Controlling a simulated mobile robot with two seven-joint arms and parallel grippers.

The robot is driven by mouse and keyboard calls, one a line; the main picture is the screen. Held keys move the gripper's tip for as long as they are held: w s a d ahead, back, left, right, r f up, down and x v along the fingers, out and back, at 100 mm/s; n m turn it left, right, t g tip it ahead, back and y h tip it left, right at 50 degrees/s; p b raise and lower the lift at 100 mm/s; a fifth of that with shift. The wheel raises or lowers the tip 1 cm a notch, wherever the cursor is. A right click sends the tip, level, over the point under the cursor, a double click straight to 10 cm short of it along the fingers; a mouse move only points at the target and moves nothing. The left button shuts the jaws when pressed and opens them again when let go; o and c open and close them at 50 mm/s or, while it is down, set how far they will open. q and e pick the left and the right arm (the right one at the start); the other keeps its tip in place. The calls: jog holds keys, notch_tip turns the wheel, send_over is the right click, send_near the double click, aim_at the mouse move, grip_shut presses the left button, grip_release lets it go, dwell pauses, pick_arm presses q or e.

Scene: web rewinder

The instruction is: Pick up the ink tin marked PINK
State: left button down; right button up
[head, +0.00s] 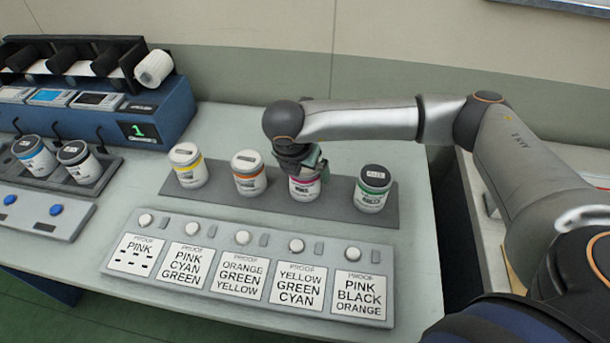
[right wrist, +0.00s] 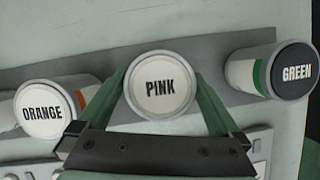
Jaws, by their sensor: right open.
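The PINK ink tin (head: 304,189) is a white tin with a pink band, standing upright on the grey strip between the orange-banded and green-banded tins. Its white lid marked PINK (right wrist: 160,87) shows in the right wrist view. My right gripper (head: 303,165) is over this tin from above, hiding most of its top in the head view. In the right wrist view the open green fingers (right wrist: 162,100) stand on either side of the tin. I cannot tell whether they touch it. My left gripper is not in view.
The ORANGE tin (right wrist: 45,110) and GREEN tin (right wrist: 292,72) stand close on either side. A yellow-banded tin (head: 187,166) is farther left. A panel of proof cards (head: 243,268) lies in front. The rewinder machine (head: 150,115) is at the left.

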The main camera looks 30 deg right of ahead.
jog(key=c, duration=1.5)
jog(key=shift+r, duration=0.1)
grip_shut()
